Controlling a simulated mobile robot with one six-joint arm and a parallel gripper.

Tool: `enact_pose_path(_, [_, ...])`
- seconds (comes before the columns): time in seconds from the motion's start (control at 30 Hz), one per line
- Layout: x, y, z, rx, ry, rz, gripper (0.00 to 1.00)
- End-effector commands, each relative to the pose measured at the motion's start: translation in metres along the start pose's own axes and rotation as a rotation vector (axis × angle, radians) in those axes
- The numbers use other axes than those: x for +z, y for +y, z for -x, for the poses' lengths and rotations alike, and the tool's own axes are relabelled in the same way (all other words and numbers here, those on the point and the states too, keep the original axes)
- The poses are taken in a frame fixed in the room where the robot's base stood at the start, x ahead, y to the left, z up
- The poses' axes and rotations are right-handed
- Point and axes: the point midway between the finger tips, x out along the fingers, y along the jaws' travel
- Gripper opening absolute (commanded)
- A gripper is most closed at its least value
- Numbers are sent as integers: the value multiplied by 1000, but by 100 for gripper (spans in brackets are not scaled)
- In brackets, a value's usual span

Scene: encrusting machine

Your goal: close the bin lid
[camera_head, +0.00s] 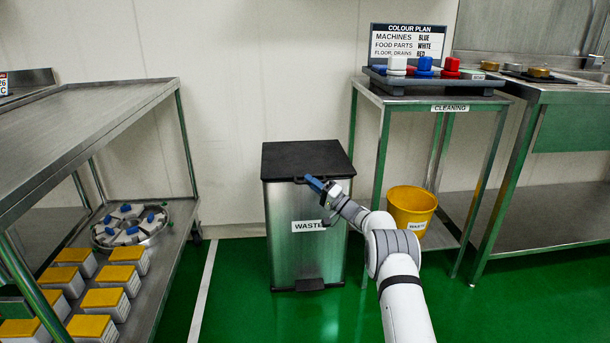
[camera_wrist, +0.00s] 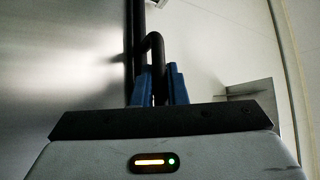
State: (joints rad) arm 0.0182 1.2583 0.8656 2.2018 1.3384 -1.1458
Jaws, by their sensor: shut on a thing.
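The waste bin (camera_head: 307,250) is a steel box with a WASTE label on its front and a pedal at its foot. Its black lid (camera_head: 305,157) lies about level across the top, and I see no clear gap under it. A small black handle (camera_head: 298,180) sticks out at the lid's front edge. My gripper (camera_head: 314,183) is at this handle, coming from the front right. In the wrist view the blue fingers of my gripper (camera_wrist: 161,82) are shut on both sides of the black handle loop (camera_wrist: 152,42).
A green-legged cleaning table (camera_head: 440,100) with brushes stands right of the bin. A yellow bucket (camera_head: 411,208) sits on its lower shelf. A steel rack (camera_head: 75,130) stands to the left, with yellow-topped boxes (camera_head: 102,298) below. Green floor is open before the bin.

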Motion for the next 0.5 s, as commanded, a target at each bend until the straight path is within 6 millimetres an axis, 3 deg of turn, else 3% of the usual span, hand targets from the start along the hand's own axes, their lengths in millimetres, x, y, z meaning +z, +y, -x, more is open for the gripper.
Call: enact_pose_path(0.5, [-6, 12, 15, -4, 16, 19, 0])
